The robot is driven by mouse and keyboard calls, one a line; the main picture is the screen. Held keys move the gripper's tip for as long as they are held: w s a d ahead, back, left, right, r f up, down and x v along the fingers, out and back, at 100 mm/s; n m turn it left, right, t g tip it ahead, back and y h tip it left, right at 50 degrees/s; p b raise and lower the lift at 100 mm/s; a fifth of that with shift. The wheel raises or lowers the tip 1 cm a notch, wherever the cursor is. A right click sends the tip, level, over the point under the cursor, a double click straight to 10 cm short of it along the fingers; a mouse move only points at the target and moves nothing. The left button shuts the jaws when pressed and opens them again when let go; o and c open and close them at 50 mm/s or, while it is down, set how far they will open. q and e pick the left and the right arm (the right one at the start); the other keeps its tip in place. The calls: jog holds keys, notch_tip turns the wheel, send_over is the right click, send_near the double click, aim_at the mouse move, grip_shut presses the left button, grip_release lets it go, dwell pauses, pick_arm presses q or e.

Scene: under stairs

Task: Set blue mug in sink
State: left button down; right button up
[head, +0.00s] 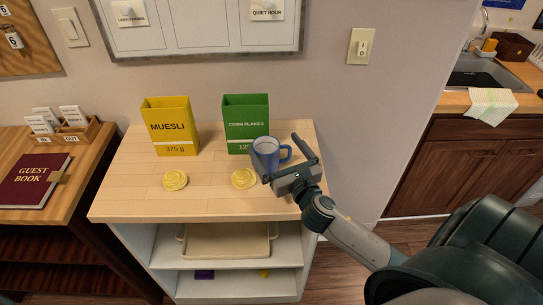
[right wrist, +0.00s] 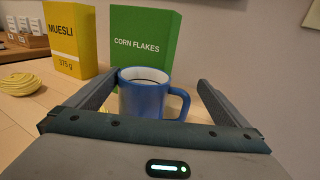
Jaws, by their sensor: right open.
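The blue mug (head: 266,156) stands upright near the right end of the wooden shelf top, in front of the green corn flakes box, its handle to the right. My right gripper (head: 279,146) is open at the mug, coming in from the lower right. In the right wrist view the blue mug (right wrist: 143,99) sits between the two spread fingers, nearer the left one, with its handle towards the right finger. Whether a finger touches it cannot be told. The sink (head: 482,76) is at the upper right, set in a wooden counter. My left gripper is out of view.
A yellow muesli box (head: 170,127) and the green corn flakes box (head: 245,113) stand behind. Two pale yellow coiled items (head: 175,180) (head: 244,179) lie in front. A checked cloth (head: 492,104) hangs over the counter edge by the sink. Floor separates shelf and counter.

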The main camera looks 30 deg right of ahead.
aim_at(267, 131)
jog(key=shift+w+d+r+p, duration=0.15)
jog(key=shift+w+r+p, duration=0.2)
jog(key=shift+w, duration=0.2)
jog(key=w, duration=0.1)
jog(key=w+p, duration=0.1)
jog(key=w, duration=0.1)
jog(key=shift+d+r, duration=0.1)
jog(key=shift+d, duration=0.15)
jog(key=shift+w, duration=0.55)
jog(key=shift+d, duration=0.1)
jog(key=c, duration=1.6)
